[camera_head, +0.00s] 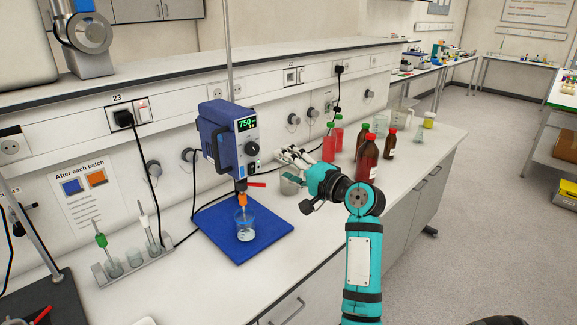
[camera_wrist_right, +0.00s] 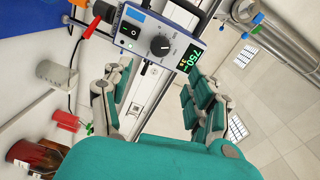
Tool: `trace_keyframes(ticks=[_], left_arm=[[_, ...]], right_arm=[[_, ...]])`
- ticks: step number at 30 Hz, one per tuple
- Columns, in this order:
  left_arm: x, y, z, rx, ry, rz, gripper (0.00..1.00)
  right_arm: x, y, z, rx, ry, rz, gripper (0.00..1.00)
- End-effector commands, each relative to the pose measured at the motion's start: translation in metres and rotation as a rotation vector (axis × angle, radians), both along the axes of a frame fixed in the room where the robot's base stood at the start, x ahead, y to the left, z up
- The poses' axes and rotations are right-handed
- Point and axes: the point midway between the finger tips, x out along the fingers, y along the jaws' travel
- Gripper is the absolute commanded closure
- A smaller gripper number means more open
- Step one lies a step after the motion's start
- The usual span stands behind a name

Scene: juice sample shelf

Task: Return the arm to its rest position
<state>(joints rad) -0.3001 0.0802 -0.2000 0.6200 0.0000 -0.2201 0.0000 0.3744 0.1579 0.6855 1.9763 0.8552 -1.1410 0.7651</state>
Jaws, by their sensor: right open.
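My right arm (camera_head: 362,240) reaches in teal from the lower right over the bench. Its right gripper (camera_head: 288,165) is open in front of the bottles, to the right of the blue stirrer. In the right wrist view the two jaws of the gripper (camera_wrist_right: 160,95) stand apart with nothing between them. The blue stirrer (camera_head: 229,138), its display reading 750, is beyond them; it also shows in the wrist view (camera_wrist_right: 155,38). My left gripper is out of view.
A beaker (camera_head: 245,231) stands on the blue base plate (camera_head: 215,222) under the stirrer. Red bottles (camera_head: 328,147) and brown bottles (camera_head: 367,160) stand close behind the right gripper. A rack (camera_head: 135,266) is at the left.

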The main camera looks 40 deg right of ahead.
Motion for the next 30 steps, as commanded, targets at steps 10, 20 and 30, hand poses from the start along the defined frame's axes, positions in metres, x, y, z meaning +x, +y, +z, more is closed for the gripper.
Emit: trace_keyframes(ticks=[10,20,30], left_arm=[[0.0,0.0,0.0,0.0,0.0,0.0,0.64],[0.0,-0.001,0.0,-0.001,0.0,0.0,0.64],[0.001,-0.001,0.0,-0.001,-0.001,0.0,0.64]], right_arm=[[0.0,0.0,0.0,0.0,0.0,0.0,0.41],[-0.004,0.023,-0.035,-0.118,0.1,0.034,0.41],[-0.106,0.143,-0.22,-0.795,0.59,0.374,0.41]])
